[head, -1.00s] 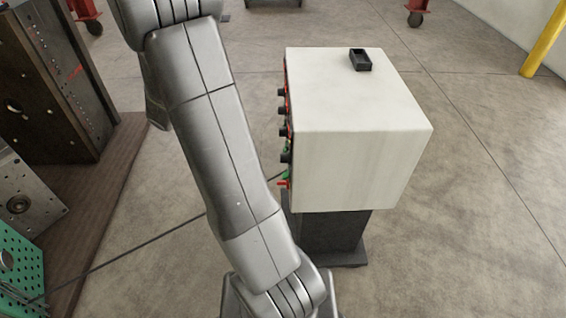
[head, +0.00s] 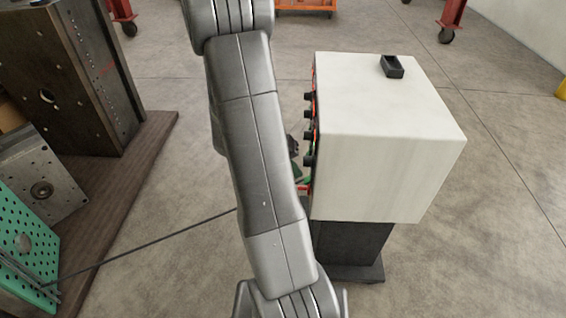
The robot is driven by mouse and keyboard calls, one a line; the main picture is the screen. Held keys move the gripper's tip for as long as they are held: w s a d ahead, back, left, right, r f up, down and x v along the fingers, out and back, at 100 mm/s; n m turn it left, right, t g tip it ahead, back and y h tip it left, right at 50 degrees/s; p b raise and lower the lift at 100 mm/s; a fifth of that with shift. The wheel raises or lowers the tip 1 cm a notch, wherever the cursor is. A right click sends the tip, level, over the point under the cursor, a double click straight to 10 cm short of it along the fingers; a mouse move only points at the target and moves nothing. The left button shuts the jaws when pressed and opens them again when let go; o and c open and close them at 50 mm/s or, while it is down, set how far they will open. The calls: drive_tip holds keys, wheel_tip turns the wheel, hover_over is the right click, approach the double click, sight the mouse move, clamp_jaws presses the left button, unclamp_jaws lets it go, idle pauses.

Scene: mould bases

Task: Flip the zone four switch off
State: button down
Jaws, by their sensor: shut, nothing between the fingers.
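The control box (head: 385,165) is pale and stands on a dark pedestal. Its switch panel faces left and shows only edge-on, with several black knobs (head: 309,135) and a red part (head: 303,188) low down. I cannot read any zone label or tell which switch is zone four, or how it is set. My gripper (head: 293,146) is mostly hidden behind my arm; a dark bit of it shows just left of the panel, beside the lower knobs. It is shut and empty. I cannot tell whether it touches a switch.
A small black open holder (head: 392,66) sits on top of the box. At left, dark mould blocks (head: 65,80) and a green perforated plate (head: 25,245) stand on a brown mat (head: 125,190). A dark cable crosses the floor. Floor right of the box is clear.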

drive_tip(key=shift+x, duration=0.9)
drive_tip(key=shift+d+f+h, duration=0.15)
drive_tip(key=shift+f+h, duration=0.1)
drive_tip(key=shift+h, duration=0.15)
drive_tip(key=shift+r, duration=0.15)
drive_tip(key=shift+r+p, duration=0.7)
drive_tip(key=shift+p, duration=0.25)
